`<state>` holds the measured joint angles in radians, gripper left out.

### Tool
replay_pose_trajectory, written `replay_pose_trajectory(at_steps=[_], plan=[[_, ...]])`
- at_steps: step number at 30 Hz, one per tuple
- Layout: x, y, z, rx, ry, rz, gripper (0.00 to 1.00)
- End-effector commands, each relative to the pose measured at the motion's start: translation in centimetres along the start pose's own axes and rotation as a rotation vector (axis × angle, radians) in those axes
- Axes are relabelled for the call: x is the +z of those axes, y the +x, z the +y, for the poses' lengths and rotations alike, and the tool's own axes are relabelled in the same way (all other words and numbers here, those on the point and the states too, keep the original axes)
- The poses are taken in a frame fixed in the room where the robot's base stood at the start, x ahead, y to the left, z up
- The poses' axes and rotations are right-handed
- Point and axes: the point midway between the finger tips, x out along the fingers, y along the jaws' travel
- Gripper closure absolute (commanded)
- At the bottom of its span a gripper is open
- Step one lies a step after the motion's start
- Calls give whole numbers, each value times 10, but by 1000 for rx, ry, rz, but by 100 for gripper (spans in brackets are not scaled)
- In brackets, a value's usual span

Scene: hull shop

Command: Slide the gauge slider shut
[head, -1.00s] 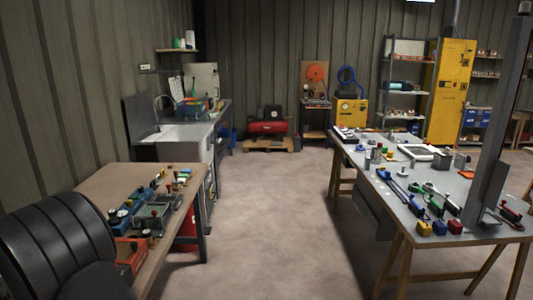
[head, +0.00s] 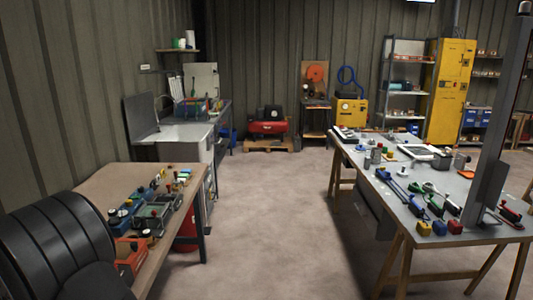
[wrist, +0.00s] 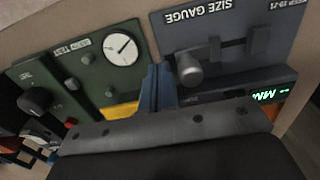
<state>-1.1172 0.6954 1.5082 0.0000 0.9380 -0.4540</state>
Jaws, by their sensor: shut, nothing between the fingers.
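In the wrist view the grey size gauge (wrist: 239,68) lies at the upper right, its lettering upside down. It has a round metal knob (wrist: 190,70) and two dark upright pieces on a bar, with a gap between them; I cannot tell for sure which piece is the slider. My gripper (wrist: 157,85) is shut and empty, its blue-grey fingers just left of the knob; whether they touch it I cannot tell. A lit green display (wrist: 268,95) sits on the gauge's edge. In the head view my gripper cannot be made out.
A green test panel (wrist: 85,72) with a white dial (wrist: 121,49) lies left of the fingers. In the head view the left bench (head: 101,187) carries several devices and a red tray (head: 130,254). A cluttered worktable (head: 408,170) stands to the right, with open floor between.

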Motion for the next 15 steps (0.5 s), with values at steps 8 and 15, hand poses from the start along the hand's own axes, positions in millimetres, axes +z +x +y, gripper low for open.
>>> replay_pose_trajectory(at_steps=[8,15], plan=[[0,0,-7,0,0,0,100],[0,0,-14,0,0,-1,100]])
